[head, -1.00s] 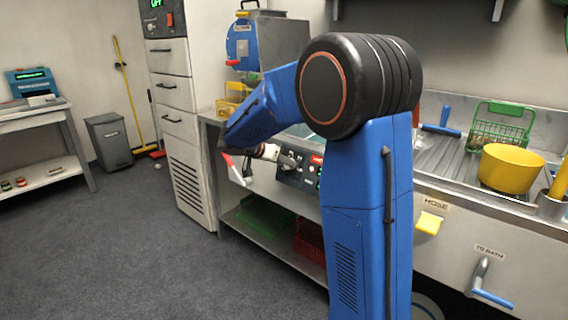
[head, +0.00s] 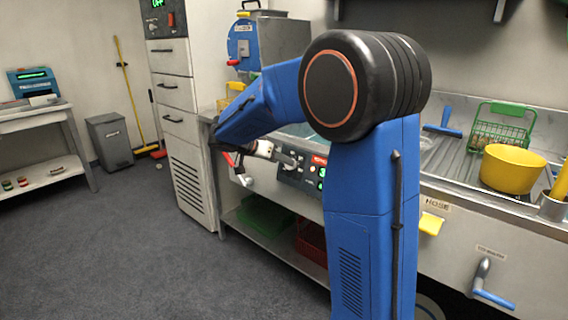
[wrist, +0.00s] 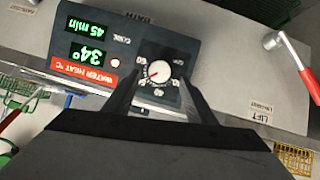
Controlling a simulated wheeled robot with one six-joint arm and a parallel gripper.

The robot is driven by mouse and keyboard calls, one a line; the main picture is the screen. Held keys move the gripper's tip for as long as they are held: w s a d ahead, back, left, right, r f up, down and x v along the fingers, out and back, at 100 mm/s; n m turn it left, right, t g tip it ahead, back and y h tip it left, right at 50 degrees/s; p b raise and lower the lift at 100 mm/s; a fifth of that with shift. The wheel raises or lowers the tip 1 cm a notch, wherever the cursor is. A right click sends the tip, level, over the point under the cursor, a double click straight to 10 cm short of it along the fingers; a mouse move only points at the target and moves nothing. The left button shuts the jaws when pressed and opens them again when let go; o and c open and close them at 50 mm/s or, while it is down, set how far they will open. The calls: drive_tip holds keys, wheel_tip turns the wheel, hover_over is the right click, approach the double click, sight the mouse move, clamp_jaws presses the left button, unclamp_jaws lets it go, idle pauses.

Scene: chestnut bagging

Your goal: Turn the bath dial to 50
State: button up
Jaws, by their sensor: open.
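The bath dial (wrist: 158,71) is a small white round knob with a red pointer mark and a printed scale around it, upside down in the wrist view. It sits on a dark control panel (wrist: 205,52) beside a green display (wrist: 90,53) reading 34° and 45 min. My gripper (wrist: 159,88) is open, with one finger on each side of the dial in the picture. I cannot tell whether the fingers touch it. In the head view my gripper (head: 284,157) is close in front of the panel (head: 304,176), and the dial is not clear there.
A red-handled lever (wrist: 290,60) labelled LIFT is beside the panel. A yellow basket (wrist: 295,160) lies near the wrist view's corner. In the head view, a yellow bowl (head: 512,168) and a green basket (head: 500,130) stand on the counter at right.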

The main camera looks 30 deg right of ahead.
drive_tip(key=v, duration=1.3)
drive_tip(key=shift+a+r, duration=0.25)
drive_tip(key=shift+s, duration=0.2)
drive_tip(key=s+d+f+n+y, duration=0.1)
drive_tip(key=s+f+n+y, duration=0.15)
drive_tip(key=s, duration=0.65)
drive_tip(key=s+d+f+n+y, duration=0.1)
drive_tip(key=s+f+n+y, duration=0.15)
drive_tip(key=s, duration=0.65)
drive_tip(key=s+a+f+n+t+y, duration=0.1)
drive_tip(key=s+a+f+n+y, duration=0.1)
drive_tip(key=s, duration=0.7)
drive_tip(key=s+a+f+n+t+y, duration=0.1)
drive_tip(key=s+a+f+n+y, duration=0.2)
drive_tip(key=s+f, duration=0.4)
drive_tip(key=s+a+n, duration=0.1)
drive_tip(key=s+n, duration=0.1)
drive_tip(key=shift+n+y, duration=0.3)
drive_tip(key=shift+n, duration=0.1)
drive_tip(key=shift+s+a, duration=0.1)
drive_tip(key=shift+c, duration=0.6)
